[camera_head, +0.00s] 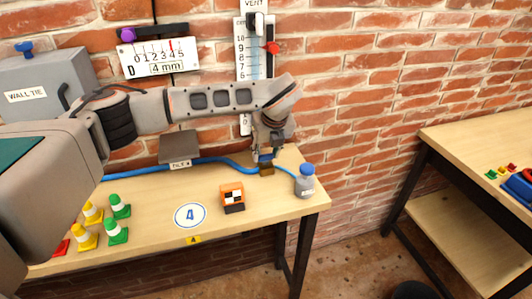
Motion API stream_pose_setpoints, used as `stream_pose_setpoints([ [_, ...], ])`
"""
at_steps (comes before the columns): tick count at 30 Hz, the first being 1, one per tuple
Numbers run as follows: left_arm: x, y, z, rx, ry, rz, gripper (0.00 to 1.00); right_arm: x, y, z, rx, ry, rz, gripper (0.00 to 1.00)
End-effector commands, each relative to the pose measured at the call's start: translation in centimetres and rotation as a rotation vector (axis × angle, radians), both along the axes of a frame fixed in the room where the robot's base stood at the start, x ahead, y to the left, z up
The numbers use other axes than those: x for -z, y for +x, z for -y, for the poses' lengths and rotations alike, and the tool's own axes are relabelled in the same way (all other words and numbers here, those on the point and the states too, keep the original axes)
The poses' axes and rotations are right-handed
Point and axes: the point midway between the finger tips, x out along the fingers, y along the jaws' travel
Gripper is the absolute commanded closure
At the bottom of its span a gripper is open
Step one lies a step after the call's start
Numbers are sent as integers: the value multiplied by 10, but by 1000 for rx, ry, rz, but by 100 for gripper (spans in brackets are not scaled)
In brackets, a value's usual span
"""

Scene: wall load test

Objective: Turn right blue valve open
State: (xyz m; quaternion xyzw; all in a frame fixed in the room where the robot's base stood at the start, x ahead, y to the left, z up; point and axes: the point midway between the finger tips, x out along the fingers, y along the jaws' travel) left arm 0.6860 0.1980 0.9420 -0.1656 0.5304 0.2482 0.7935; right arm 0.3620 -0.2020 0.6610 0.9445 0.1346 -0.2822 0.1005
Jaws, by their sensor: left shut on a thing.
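My left gripper (268,152) comes down from the arm on the left, above the right part of the near table. It is shut on the right blue valve, whose small blue handle (265,157) shows between the fingertips. The valve's brass-coloured body (266,169) sits just below, in line with a blue hose (213,161). The fingers hide most of the handle, so its exact angle cannot be told. My right gripper is not in view.
A grey bottle with a blue cap (306,182) stands close right of the valve. An orange block (232,197) and several cones (117,232) stand on the table (160,187). The brick wall is close behind. A second table (470,128) stands at right.

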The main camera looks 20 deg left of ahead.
Motion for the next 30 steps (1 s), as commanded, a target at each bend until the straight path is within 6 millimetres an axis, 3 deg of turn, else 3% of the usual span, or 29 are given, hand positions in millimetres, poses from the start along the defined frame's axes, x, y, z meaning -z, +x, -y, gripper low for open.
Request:
stream_pose_setpoints([
  [10, -2, 1, 0, -6, -1, 3, 87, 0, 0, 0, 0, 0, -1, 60],
  [11, -2, 1, 0, -6, -2, 4, 60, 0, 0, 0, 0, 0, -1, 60],
  [12, -2, 1, 0, -6, -1, 3, 50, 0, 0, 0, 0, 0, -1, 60],
  [13, -2, 1, 0, -6, -1, 3, 49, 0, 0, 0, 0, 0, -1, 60],
  [23, -2, 0, 0, -4, -1, 2, 49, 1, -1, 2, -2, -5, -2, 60],
  [30, -27, -8, 6, -2, -1, 4, 49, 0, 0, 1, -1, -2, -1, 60],
])
